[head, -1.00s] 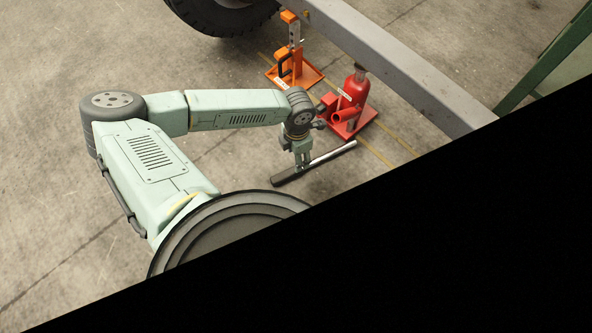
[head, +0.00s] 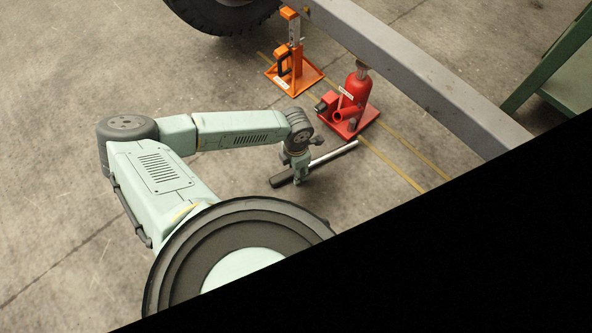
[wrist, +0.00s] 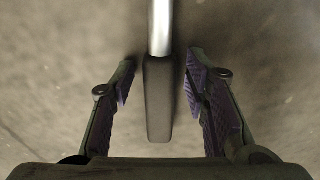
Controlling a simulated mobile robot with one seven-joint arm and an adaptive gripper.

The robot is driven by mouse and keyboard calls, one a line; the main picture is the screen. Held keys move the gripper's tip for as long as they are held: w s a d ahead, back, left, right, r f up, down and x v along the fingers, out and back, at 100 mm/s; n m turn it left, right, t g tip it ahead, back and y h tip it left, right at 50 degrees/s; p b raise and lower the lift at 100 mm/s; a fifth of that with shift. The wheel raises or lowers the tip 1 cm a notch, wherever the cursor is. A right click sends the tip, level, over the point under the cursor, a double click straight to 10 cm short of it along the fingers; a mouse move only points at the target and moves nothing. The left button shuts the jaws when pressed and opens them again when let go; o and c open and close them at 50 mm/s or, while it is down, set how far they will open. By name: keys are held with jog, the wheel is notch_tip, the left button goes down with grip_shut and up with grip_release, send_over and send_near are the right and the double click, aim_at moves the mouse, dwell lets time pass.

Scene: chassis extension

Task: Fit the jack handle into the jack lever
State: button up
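The jack handle is a straight bar with a dark grip (head: 282,179) and a silver rod (head: 338,153); it appears to lie on the floor in front of the jack. In the wrist view the grip (wrist: 159,100) shows between the fingers of my gripper (wrist: 160,72), with a gap on each side. My gripper (head: 300,179) is open and points down over the handle in the head view. The red bottle jack (head: 357,90) stands upright on a red base under the grey beam. Its lever socket (head: 345,114) is a short red tube at the front.
An orange jack stand (head: 293,65) stands behind and left of the jack. The grey chassis beam (head: 420,80) runs overhead, with a tyre (head: 225,15) at the top. Concrete floor left of the handle is clear. Black hides the lower right.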

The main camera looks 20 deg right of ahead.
grip_shut()
dwell(0.6)
